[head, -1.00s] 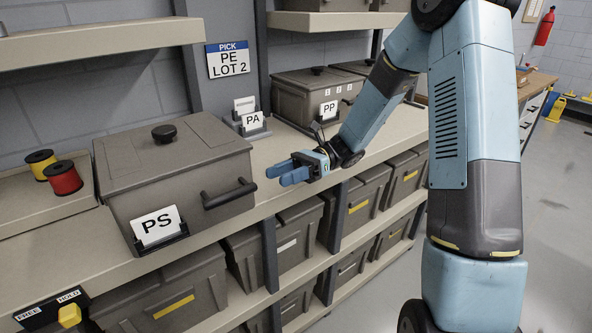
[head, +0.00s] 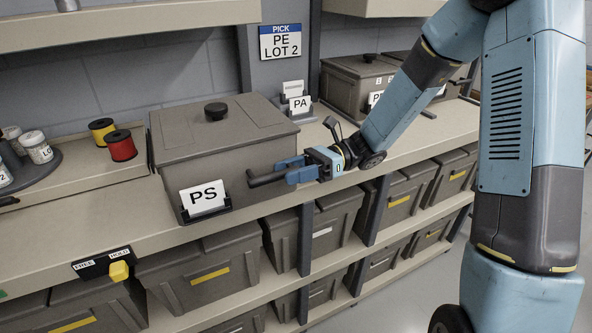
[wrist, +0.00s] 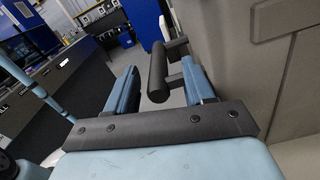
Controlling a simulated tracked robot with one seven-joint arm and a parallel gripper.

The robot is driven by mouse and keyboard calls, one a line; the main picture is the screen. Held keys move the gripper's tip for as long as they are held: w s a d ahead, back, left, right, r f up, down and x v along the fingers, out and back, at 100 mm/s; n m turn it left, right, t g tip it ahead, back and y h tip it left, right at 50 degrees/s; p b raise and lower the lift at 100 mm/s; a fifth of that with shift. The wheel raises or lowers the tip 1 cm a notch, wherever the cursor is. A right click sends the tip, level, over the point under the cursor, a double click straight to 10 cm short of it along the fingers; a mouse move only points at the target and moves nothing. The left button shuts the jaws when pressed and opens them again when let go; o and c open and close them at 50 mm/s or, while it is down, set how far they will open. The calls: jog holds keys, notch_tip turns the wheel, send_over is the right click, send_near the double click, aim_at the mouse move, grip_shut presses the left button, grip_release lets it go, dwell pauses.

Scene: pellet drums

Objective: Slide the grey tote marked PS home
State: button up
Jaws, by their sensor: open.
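The grey tote marked PS (head: 225,147) stands lidded on the upper shelf, with its white PS card (head: 203,196) on the front. Its dark bar handle (head: 265,178) sticks out from the front, to the right of the card. My gripper (head: 288,170) is open at the right end of this handle. In the wrist view, the handle (wrist: 157,76) shows between the two blue fingers of my gripper (wrist: 158,68), with gaps on both sides. Part of the tote's wall (wrist: 230,75) shows at the right there. The tote's back and base are mostly hidden.
A FREE/HOLD plate with a yellow knob (head: 119,270) sits on the shelf's front edge. Red (head: 122,146) and yellow (head: 102,130) spools stand left of the tote. A PA card (head: 299,104) and the PP tote (head: 360,83) are to the right. Several totes fill the lower shelves.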

jog(key=shift+c, duration=0.3)
grip_shut()
dwell(1.0)
